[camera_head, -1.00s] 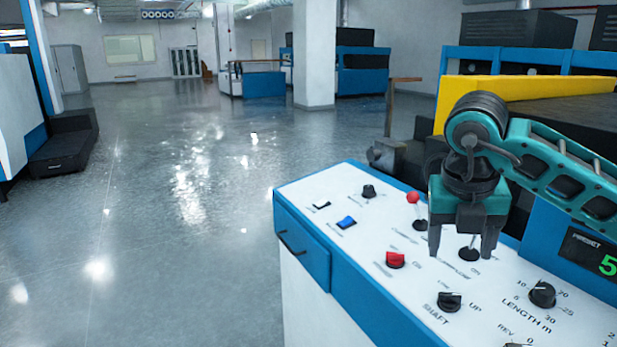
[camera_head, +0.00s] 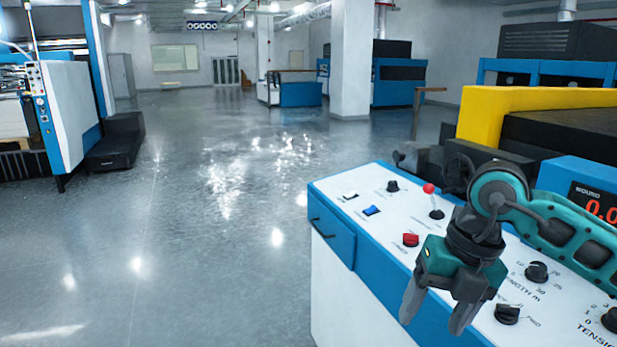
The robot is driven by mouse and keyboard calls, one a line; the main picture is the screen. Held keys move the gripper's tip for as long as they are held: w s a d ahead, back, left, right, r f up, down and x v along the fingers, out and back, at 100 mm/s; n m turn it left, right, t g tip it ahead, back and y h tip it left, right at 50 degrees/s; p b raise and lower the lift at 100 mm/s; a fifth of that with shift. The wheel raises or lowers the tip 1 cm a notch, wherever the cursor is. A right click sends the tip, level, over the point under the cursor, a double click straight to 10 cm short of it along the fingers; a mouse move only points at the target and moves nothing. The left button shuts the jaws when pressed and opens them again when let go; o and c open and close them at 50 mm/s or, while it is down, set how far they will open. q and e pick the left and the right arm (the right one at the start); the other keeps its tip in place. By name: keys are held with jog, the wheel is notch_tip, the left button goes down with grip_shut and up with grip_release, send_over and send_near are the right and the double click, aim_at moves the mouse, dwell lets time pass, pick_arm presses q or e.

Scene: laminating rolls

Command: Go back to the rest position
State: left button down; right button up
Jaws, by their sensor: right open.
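My right gripper (camera_head: 432,308) is in the lower right of the head view, above the front edge of the white control panel (camera_head: 335,192). Its two fingers are apart and point down, with nothing between them. My right arm comes in from the right edge and covers part of the panel. My left gripper is not in view.
The panel carries a red-knobbed lever (camera_head: 429,188), a red switch (camera_head: 411,240), a blue switch (camera_head: 372,211) and several black knobs. A red-digit display (camera_head: 597,205) stands at the right. A yellow machine part (camera_head: 485,113) is behind. The grey floor (camera_head: 200,240) at left is clear.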

jog(key=s+a+g+y, duration=0.2)
jog(key=s+a+y, duration=0.2)
jog(key=a+y, duration=0.4)
jog(key=s+a+g+y, duration=0.2)
jog(key=s+a+y, duration=0.25)
jog(key=a, duration=0.45)
jog(key=w+d+m+t+y, duration=0.35)
jog(key=w+m+t, duration=0.35)
jog(key=m+t, duration=0.85)
jog(key=s+d+f+m+t+h, duration=0.1)
jog(key=d+f+m+h, duration=0.4)
jog(key=f+m+h, duration=0.2)
jog(key=s+d+f+m+t+h, duration=0.2)
jog(key=d+f+m+h, duration=0.3)
jog(key=f, duration=0.7)
jog(key=shift+d+m+h, duration=0.15)
jog(key=shift+m+h, duration=0.8)
jog(key=shift+h, duration=0.05)
jog(key=s+d+f+m+g+h, duration=0.1)
jog(key=s+f, duration=0.2)
jog(key=s+d+f+g, duration=0.1)
jog(key=s+f, duration=0.2)
jog(key=s+d+f+m+g+h, duration=0.1)
jog(key=s+f+g, duration=0.1)
jog(key=f, duration=0.2)
jog(key=shift+s+d+m+h, duration=0.2)
jog(key=shift+s+m+h, duration=0.1)
jog(key=shift+s, duration=0.1)
